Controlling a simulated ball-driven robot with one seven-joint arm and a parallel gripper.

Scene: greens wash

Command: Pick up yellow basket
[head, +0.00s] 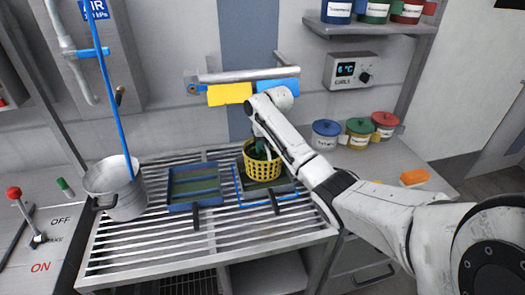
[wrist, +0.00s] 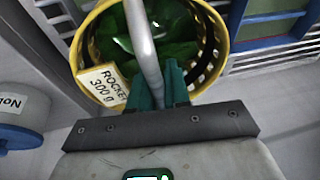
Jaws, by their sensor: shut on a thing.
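The yellow basket (head: 263,170) has lattice walls and stands upright over the right-hand recessed bay of the slatted rack. I cannot tell whether it touches the bay. The wrist view shows its yellow rim (wrist: 79,42), dark green leaves (wrist: 180,22) inside and a tag reading "ROCKET 300 g" (wrist: 103,84). A grey arched handle (wrist: 143,45) crosses over the basket. My gripper (head: 262,146) reaches down from above the basket. Its green fingers (wrist: 158,80) are shut on the handle. The basket's far lower side is hidden.
A blue-framed tray (head: 195,204) lies left of the basket, with a metal bucket (head: 115,188) further left. Lidded jars, blue (head: 326,134), green (head: 358,133) and red (head: 384,125), stand at right. A bar with a yellow panel (head: 229,94) is behind. The rack's front slats are clear.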

